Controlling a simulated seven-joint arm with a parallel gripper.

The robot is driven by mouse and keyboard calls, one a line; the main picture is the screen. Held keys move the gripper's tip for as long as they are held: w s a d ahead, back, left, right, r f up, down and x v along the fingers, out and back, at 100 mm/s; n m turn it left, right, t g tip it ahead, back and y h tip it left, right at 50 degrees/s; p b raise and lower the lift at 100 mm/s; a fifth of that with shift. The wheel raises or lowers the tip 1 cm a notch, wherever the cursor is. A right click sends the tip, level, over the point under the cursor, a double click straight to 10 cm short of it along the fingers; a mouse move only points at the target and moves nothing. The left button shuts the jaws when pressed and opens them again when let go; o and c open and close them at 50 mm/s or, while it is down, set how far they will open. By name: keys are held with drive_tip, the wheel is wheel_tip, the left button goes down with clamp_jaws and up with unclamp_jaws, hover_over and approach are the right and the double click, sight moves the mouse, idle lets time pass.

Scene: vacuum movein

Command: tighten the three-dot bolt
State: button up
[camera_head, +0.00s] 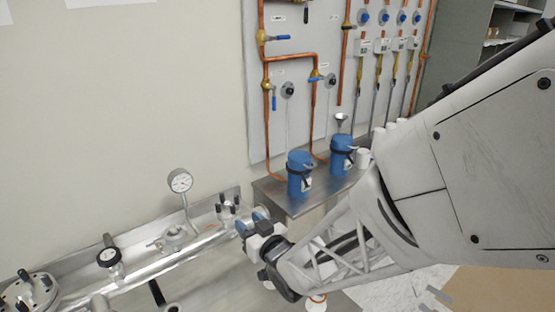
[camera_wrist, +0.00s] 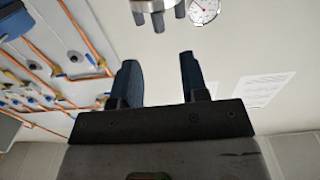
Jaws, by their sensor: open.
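My gripper (camera_head: 249,222) has two blue fingers, spread apart with nothing between them. In the head view it is by the right end of the silver vacuum tube (camera_head: 190,245), close to a small fitting with dark bolts (camera_head: 228,209). In the wrist view the open fingers (camera_wrist: 160,75) point toward a round metal flange (camera_wrist: 158,5) with several dark grey bolts (camera_wrist: 157,21), cut off by the top edge. The bolts appear beyond the fingertips and apart from them. Another flange with dark bolts (camera_head: 28,291) lies at the lower left. No dot marks are readable, so I cannot tell which bolt has three dots.
A pressure gauge (camera_head: 180,181) stands on a stem above the tube; it also shows in the wrist view (camera_wrist: 204,10). A black-knobbed valve (camera_head: 108,257) rises farther left. Two blue canisters (camera_head: 300,174) (camera_head: 342,155) stand on a shelf behind my gripper. Copper pipes (camera_head: 263,130) line the wall.

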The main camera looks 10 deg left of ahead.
sight(234, 207)
drive_tip(key=shift+w, duration=0.1)
drive_tip(key=shift+x, duration=3.8)
clamp_jaws()
